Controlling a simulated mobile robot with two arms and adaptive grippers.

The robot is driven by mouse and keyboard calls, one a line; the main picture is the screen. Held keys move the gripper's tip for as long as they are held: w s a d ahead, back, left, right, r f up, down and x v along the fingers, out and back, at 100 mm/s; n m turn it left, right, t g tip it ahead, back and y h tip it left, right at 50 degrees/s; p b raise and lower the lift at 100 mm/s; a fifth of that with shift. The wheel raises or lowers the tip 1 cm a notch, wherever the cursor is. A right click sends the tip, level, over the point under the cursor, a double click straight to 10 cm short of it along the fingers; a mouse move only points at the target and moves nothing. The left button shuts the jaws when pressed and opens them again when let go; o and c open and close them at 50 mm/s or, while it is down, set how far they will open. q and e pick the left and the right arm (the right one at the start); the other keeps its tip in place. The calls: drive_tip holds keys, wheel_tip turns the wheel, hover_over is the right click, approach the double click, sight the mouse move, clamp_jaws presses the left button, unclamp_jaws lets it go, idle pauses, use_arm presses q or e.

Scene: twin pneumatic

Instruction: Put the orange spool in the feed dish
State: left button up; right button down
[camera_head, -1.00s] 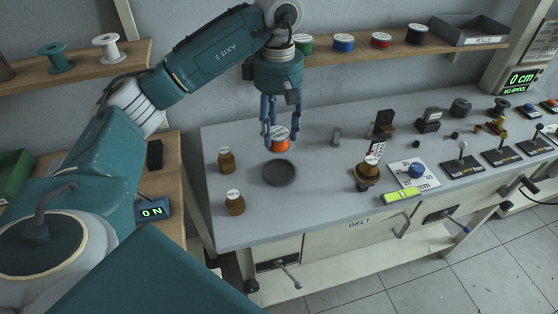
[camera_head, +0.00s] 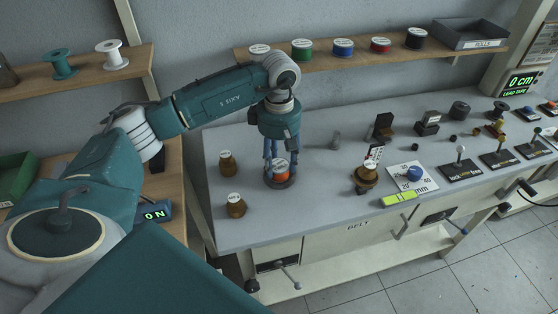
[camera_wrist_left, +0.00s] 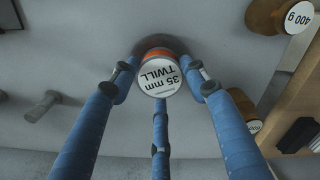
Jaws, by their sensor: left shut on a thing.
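The orange spool (camera_head: 281,176) has a white round top label. Part of the dish (camera_wrist_left: 177,45) also shows behind the spool in the left wrist view. I cannot tell whether the spool touches the dish floor. My right gripper is not in view.
Two brown weights (camera_head: 227,164) (camera_head: 236,205) stand left of the dish. A brown pedestal piece (camera_head: 366,175) and a white scale plate with a blue knob (camera_head: 414,174) are to the right. A shelf (camera_head: 330,52) with several spools runs behind. The bench front is clear.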

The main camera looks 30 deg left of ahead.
sight(279, 165)
use_arm(q)
drive_tip(key=o, duration=0.8)
drive_tip(key=shift+f, duration=0.15)
drive_tip(key=o, duration=0.4)
drive_tip(key=shift+o, duration=0.3)
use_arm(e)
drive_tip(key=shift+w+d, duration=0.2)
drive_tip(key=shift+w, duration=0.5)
use_arm(q)
drive_tip(key=shift+r, duration=0.2)
drive_tip(key=shift+w+r, duration=0.1)
drive_tip(key=shift+r, duration=0.15)
wheel_tip(279, 165, up, 12)
drive_tip(key=b, duration=0.2)
drive_tip(key=shift+f, duration=0.25)
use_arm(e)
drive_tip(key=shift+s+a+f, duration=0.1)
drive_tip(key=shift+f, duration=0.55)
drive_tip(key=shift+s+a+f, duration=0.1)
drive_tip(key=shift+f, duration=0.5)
